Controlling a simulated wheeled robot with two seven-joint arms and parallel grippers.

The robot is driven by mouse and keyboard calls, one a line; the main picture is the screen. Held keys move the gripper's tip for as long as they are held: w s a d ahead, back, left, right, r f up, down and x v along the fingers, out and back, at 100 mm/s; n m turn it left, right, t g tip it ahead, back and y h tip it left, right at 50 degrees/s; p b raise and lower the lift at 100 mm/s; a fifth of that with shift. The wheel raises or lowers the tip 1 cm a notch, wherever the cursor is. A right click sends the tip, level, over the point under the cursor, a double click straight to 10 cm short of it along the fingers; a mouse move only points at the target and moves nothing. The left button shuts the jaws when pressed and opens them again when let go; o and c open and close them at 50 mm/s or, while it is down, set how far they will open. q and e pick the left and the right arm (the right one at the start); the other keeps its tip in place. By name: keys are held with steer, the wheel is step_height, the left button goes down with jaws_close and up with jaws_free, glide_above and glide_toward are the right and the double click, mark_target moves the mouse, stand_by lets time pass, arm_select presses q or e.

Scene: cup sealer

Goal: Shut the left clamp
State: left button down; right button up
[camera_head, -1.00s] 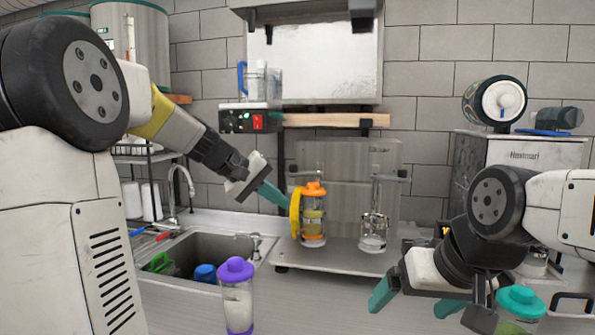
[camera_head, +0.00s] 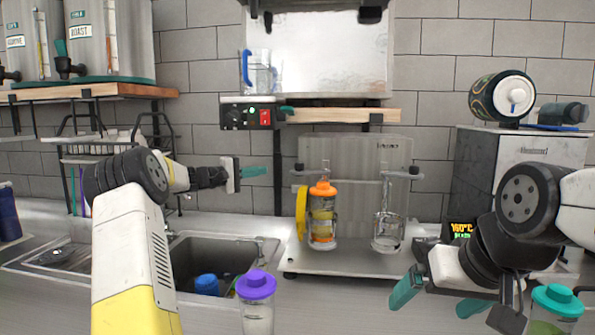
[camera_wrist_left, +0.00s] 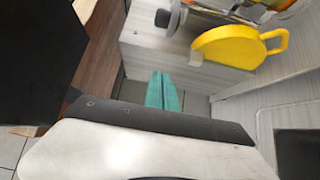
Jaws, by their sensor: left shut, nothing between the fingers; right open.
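The sealer stand (camera_head: 355,158) has two clamp stations side by side. At the left clamp (camera_head: 322,177), an orange-lidded cup (camera_head: 322,214) stands upright on the base. A flat yellow handle piece (camera_head: 301,213) hangs at the left side of this cup. It also shows large in the left wrist view (camera_wrist_left: 228,46). My left gripper (camera_head: 253,172) is shut and empty, up and to the left of the yellow piece and apart from it. Its teal fingers (camera_wrist_left: 163,91) lie together in the left wrist view. My right gripper (camera_head: 438,298) is open and empty at the front right.
A clear, empty-looking cup (camera_head: 387,230) stands at the right station. A purple-lidded cup (camera_head: 257,300) stands in front of the sink (camera_head: 190,255). A green-lidded cup (camera_head: 553,312) is near my right gripper. A wooden shelf (camera_head: 345,115) runs above the stand.

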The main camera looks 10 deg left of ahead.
arm_select(q)
steer(key=w+d, duration=0.3)
steer(key=d, duration=0.6)
steer(key=shift+w, duration=0.15)
stand_by(0.5)
stand_by(0.4)
